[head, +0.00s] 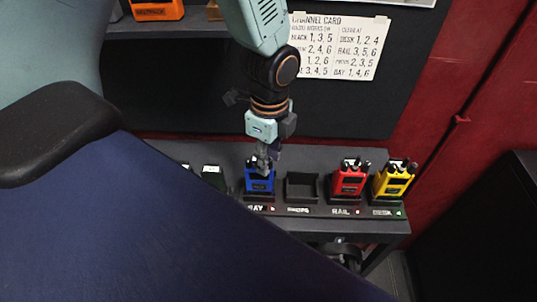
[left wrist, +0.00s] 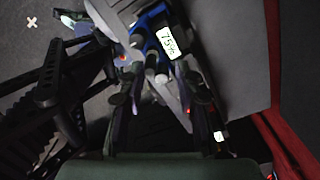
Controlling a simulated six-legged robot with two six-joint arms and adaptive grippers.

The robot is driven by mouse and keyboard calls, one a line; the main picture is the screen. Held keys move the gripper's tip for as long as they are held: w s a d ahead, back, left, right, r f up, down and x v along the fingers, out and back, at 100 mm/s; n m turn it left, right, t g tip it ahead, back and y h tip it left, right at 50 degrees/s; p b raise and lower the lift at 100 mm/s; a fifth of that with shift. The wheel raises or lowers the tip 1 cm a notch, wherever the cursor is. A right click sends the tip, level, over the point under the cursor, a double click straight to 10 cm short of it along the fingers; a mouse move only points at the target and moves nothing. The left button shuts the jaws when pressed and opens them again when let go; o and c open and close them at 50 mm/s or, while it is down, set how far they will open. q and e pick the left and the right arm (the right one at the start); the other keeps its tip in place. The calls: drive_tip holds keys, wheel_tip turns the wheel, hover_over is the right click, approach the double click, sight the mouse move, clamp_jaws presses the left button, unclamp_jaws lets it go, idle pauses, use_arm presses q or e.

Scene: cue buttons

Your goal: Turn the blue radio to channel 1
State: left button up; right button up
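The blue radio (head: 260,184) stands upright in the charging slot marked BAY on the dark rack. My left gripper (head: 264,160) reaches down from above to its top, where the knobs and antenna are. In the left wrist view the blue radio (left wrist: 151,20) shows a white display (left wrist: 172,42) reading about 75%. My left gripper (left wrist: 158,92) has its fingers around or beside dark upright parts of the radio's top. I cannot tell whether they touch or grip a knob. The channel setting is not readable. My right gripper is not in view.
A red radio (head: 349,180) and a yellow radio (head: 393,181) stand to the right, past an empty slot (head: 301,188). Lights show red at BAY and RAIL, green at the far right slot. A channel card (head: 345,45) hangs behind. An orange radio (head: 157,9) sits on the upper shelf.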

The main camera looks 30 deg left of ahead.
use_arm(q)
drive_tip(key=shift+w+d, duration=0.15)
drive_tip(key=shift+w, duration=0.05)
drive_tip(key=c, duration=0.5)
drive_tip(key=shift+s+a, duration=0.2)
clamp_jaws()
drive_tip(key=shift+w+d, duration=0.15)
drive_tip(key=shift+w, duration=0.05)
drive_tip(key=shift+n+p, duration=0.3)
